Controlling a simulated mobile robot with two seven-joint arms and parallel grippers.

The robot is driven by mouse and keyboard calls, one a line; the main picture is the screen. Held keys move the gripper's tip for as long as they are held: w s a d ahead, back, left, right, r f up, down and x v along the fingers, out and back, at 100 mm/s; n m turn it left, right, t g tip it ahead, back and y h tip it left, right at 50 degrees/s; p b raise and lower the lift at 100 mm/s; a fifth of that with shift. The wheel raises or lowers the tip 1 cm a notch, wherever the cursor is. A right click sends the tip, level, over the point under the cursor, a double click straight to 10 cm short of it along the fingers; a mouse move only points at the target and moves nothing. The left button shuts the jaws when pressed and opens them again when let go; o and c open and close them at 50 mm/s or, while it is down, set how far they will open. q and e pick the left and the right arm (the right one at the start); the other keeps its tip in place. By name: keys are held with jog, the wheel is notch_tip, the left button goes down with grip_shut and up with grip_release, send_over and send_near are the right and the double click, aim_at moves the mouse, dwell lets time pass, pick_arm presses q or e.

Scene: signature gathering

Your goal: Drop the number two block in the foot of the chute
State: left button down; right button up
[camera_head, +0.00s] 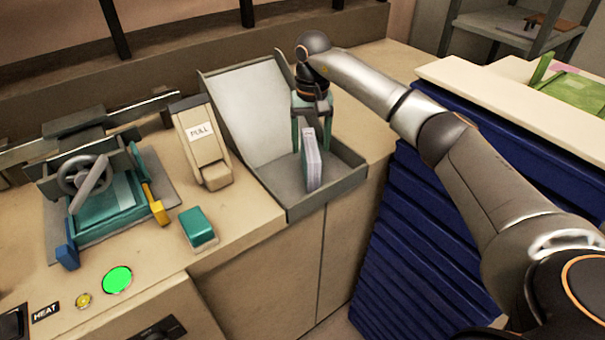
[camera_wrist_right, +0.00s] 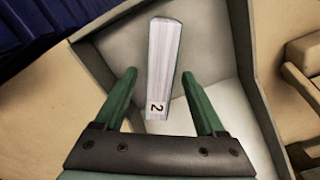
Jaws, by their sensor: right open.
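The number two block (camera_head: 312,160) is a pale, page-like slab standing upright in the foot of the chute (camera_head: 340,172). In the right wrist view, the block (camera_wrist_right: 162,68) shows a "2" label at its near end. My right gripper (camera_head: 311,128) is inside the chute, directly at the block. In the wrist view the green fingers of the right gripper (camera_wrist_right: 158,88) are spread on both sides of the block, with gaps between them and it. Whether the block rests on the chute floor is hard to tell. My left gripper is not in view.
A lever marked PULL (camera_head: 200,140) stands left of the chute. A press with a handwheel (camera_head: 85,178), a teal block (camera_head: 198,228) and a lit green button (camera_head: 117,280) are further left. A blue ribbed cabinet (camera_head: 400,240) stands close on the right, below my right arm.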

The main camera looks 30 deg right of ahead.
notch_tip(320, 180, up, 12)
jog(key=shift+r+b, duration=0.2)
jog(key=shift+b, duration=0.25)
dwell(0.4)
